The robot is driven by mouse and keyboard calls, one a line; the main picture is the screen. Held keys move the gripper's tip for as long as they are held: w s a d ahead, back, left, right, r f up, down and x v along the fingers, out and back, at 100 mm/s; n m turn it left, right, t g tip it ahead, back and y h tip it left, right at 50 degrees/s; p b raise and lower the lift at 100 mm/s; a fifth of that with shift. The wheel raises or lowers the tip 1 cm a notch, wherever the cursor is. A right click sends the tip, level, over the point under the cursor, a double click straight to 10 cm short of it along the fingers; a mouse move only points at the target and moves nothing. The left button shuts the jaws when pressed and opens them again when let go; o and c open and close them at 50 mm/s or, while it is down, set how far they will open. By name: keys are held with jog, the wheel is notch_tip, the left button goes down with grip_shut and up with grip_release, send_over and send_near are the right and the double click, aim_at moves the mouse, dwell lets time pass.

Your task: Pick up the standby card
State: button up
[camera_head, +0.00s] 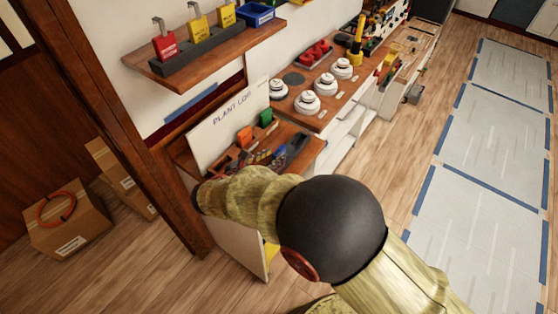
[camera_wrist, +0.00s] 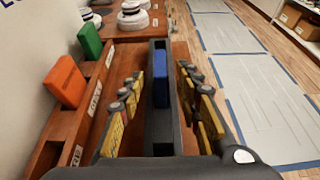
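An orange card (camera_wrist: 66,82) and a green card (camera_wrist: 90,40) stand upright in slots of a wooden rack (camera_wrist: 48,133) on the left of the wrist view. Slot labels there are too small to read surely. A blue card-like piece (camera_wrist: 160,80) stands upright in a dark grey holder (camera_wrist: 159,132) in the middle. I cannot tell which card is the standby card. My gripper (camera_wrist: 159,75) is open, with one yellow-and-black finger on each side of the dark holder and blue piece. In the head view the orange card (camera_head: 245,137) and green card (camera_head: 265,117) show beyond my arm.
White round devices (camera_head: 307,102) stand on the bench further back. A shelf (camera_head: 205,58) with red and yellow padlock-like items hangs above. Cardboard boxes (camera_head: 66,215) stand left. Open floor lies right.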

jog(key=shift+x, duration=0.8)
jog(key=shift+c, duration=0.5)
jog(key=shift+s, duration=0.1)
jog(key=c, duration=0.8)
